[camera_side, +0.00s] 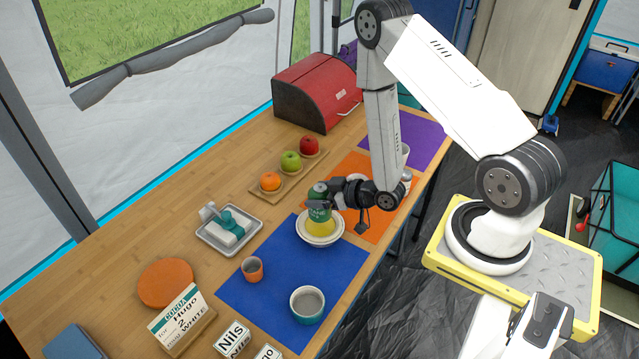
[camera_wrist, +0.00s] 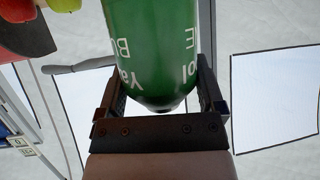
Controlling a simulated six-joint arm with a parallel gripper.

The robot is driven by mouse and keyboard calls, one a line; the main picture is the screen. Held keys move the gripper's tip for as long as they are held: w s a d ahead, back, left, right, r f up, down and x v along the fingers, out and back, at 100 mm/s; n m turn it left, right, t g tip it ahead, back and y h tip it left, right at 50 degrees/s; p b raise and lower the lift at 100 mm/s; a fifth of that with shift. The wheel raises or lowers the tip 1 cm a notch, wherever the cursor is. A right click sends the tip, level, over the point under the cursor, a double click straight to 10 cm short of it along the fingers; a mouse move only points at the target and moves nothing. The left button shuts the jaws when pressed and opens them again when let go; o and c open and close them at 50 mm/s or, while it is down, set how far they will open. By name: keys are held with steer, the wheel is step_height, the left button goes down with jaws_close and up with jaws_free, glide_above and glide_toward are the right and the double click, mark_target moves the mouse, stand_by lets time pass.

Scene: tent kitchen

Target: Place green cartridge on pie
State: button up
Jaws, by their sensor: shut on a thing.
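The green cartridge (camera_side: 319,213) is in my gripper (camera_side: 326,191), directly above a yellow thing (camera_side: 320,228), probably the pie, on a white plate (camera_side: 321,241). In the side view the cartridge's lower end overlaps the yellow top; I cannot tell whether they touch. In the wrist view the green cartridge (camera_wrist: 153,45), with white lettering, sits between the two fingers of my gripper (camera_wrist: 160,100), which are shut on it. The yellow thing is not visible in the wrist view.
A tray (camera_side: 205,236) and a fruit board (camera_side: 263,193) lie left. A red bread box (camera_side: 310,90) stands behind.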

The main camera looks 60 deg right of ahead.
steer(key=shift+f, duration=1.75)
steer(key=shift+f, duration=0.1)
steer(key=o, duration=1.2)
steer(key=shift+s, duration=0.15)
steer(key=v, duration=1.1)
steer(key=shift+s+r, duration=0.25)
steer(key=shift+s, duration=0.1)
steer(key=shift+d, duration=0.1)
